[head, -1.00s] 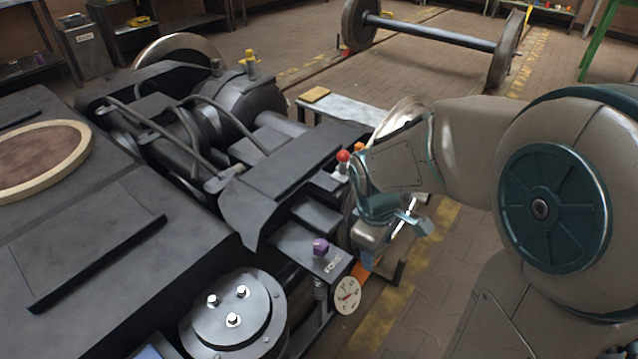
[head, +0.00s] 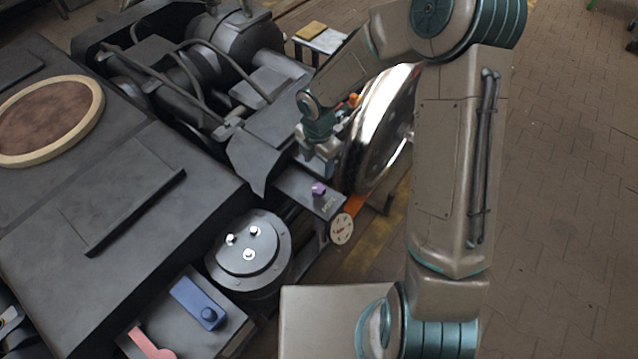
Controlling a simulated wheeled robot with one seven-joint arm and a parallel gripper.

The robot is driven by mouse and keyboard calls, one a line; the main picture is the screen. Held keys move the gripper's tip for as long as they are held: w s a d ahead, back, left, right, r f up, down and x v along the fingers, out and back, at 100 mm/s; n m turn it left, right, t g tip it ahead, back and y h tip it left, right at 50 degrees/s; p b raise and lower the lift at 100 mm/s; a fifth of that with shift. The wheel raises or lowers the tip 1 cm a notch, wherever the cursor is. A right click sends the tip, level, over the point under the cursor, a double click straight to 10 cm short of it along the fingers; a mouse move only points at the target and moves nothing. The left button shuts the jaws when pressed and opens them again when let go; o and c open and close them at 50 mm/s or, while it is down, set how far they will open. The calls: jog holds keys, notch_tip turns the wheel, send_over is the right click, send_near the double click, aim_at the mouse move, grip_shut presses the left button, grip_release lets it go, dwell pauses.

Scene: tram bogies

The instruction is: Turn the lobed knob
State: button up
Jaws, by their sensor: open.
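A small purple knob (head: 319,189) stands on a grey ledge with a small label, at the side of the dark bogie frame. It is the likeliest lobed knob, but its lobes are too small to make out. My gripper (head: 322,170) is open and points down just behind and above the purple knob. I cannot tell whether it touches anything, and its fingertips are small and partly merged with the ledge behind.
A round dial (head: 342,229) hangs at the ledge's front end. A shiny wheel (head: 380,130) stands right of my gripper. A round cover (head: 248,243) with bolts and a blue lever (head: 198,304) are nearer. An orange knob (head: 353,99) is behind. The floor at right is clear.

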aim_at(319, 188)
notch_tip(319, 188, down, 11)
jog(key=shift+r+b, duration=0.15)
jog(key=shift+b, duration=1.05)
jog(key=shift+d, duration=0.1)
jog(key=c, duration=1)
